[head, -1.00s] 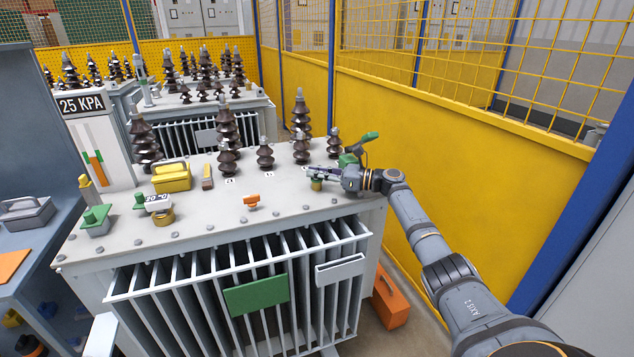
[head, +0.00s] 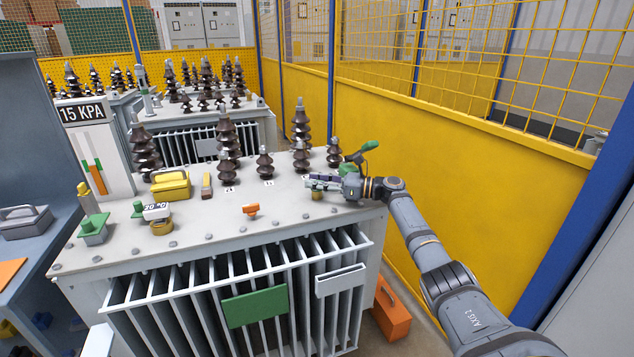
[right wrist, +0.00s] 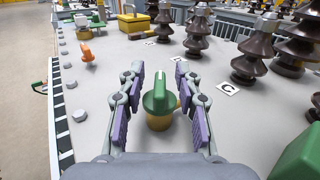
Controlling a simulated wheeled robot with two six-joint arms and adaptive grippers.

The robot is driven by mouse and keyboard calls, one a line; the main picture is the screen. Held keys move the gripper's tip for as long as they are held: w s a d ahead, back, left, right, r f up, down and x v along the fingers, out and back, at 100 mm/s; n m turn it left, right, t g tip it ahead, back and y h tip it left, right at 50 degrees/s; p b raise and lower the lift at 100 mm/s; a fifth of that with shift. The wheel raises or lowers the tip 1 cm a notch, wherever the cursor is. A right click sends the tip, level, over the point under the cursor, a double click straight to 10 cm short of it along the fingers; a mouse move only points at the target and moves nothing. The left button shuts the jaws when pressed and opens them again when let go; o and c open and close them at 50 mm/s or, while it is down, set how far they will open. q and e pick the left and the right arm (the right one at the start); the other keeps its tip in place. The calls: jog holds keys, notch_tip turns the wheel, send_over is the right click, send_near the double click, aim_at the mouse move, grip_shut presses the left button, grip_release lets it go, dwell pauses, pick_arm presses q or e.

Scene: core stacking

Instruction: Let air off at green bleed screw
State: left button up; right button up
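The green bleed screw (right wrist: 158,96) stands upright on a brass base on the grey transformer lid in the right wrist view. Its brass base (head: 317,196) shows in the head view below my right gripper (head: 311,183), which hides the green top. In the right wrist view my right gripper (right wrist: 159,76) is open, one finger on each side of the screw, with a gap visible on both sides. My left gripper is not in view.
Dark ribbed bushings (head: 228,140) stand behind the gripper. A green-handled valve (head: 362,152) is close behind my right wrist. A yellow fence (head: 450,170) borders the right.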

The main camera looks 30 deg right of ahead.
jog(key=v, duration=1.2)
